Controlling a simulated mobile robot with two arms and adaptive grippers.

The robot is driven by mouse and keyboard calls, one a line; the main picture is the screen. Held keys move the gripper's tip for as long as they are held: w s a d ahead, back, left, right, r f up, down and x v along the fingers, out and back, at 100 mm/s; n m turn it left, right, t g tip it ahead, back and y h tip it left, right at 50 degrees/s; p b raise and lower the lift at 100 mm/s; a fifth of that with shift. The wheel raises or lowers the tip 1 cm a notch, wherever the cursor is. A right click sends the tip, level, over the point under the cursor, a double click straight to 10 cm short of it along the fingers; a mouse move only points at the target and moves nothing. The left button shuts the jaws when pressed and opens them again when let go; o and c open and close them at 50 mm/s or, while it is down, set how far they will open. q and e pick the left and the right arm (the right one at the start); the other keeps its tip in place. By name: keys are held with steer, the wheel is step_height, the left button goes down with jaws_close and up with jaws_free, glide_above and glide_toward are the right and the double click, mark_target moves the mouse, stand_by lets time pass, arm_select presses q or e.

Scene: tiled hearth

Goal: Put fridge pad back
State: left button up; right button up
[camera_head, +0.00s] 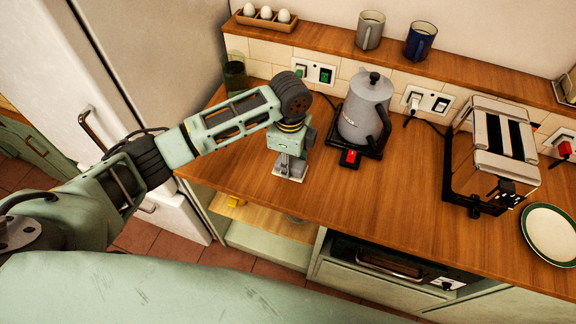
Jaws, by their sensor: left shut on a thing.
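My left gripper (290,166) points down at the wooden counter, left of the kettle. It is shut on a small flat pale thing (289,178), which looks like the pad. The gripper hides most of it, and I cannot tell whether it touches the counter or is just above it. The white fridge (150,55) stands at the left, with a metal handle (92,128) on its front. My right gripper is not in view.
A grey kettle (364,112) stands close to the right of my left gripper. A toaster (497,150) and a green-rimmed plate (552,234) are farther right. A green glass (235,76) stands at the back left. The counter (380,195) is clear in front of the kettle.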

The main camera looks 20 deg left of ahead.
arm_select(q)
steer(key=shift+a+f, duration=0.2)
step_height(320, 180, down, 3)
steer(key=shift+f+p, duration=0.1)
steer(key=shift+p, duration=0.65)
steer(key=shift+f, duration=0.4)
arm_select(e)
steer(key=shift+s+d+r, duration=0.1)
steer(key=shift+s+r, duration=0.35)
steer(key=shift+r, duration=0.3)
arm_select(q)
steer(key=shift+f, duration=0.15)
steer(key=o, duration=1.1)
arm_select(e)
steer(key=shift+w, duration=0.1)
